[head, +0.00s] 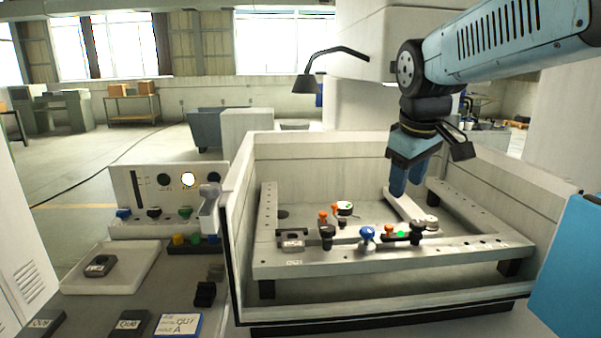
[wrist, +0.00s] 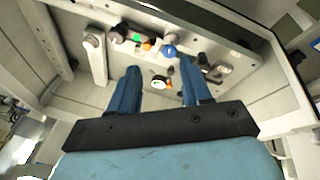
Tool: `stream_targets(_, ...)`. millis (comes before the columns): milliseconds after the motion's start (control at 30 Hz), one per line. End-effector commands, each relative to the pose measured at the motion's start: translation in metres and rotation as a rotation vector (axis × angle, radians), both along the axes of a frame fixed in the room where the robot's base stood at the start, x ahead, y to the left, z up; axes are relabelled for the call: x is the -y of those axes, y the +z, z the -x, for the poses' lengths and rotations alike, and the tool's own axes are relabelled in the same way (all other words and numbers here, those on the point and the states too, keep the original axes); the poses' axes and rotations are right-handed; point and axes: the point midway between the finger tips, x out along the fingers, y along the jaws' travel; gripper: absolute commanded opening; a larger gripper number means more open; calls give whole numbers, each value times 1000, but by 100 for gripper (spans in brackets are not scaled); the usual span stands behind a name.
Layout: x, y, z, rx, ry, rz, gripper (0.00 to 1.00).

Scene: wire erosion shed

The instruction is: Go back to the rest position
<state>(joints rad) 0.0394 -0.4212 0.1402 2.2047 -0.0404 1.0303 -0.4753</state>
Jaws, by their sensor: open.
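My gripper (head: 399,182) is blue and hangs from my arm over the right part of the open machine tank. In the wrist view its two blue fingers (wrist: 158,88) stand apart with nothing gripped between them. The fingertips look to be above the frame's parts, and I cannot tell the exact height.
The white tank wall (head: 236,235) surrounds a grey work frame (head: 380,262) carrying a blue knob (head: 367,234), black knobs and orange pins. A black lamp (head: 307,84) reaches over from behind. A control panel (head: 160,190) and a tray (head: 130,268) with a dark part stand left.

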Motion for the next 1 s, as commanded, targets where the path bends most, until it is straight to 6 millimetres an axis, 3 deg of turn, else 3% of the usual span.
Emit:
stream_targets(300,24,-24,70,110,-313,-156,48)
stream_targets(500,33,-40,99,156,-462,-249,48)
stream_targets(700,36,-49,110,172,-523,-292,48)
stream_targets(1000,36,-49,111,173,-527,-294,48)
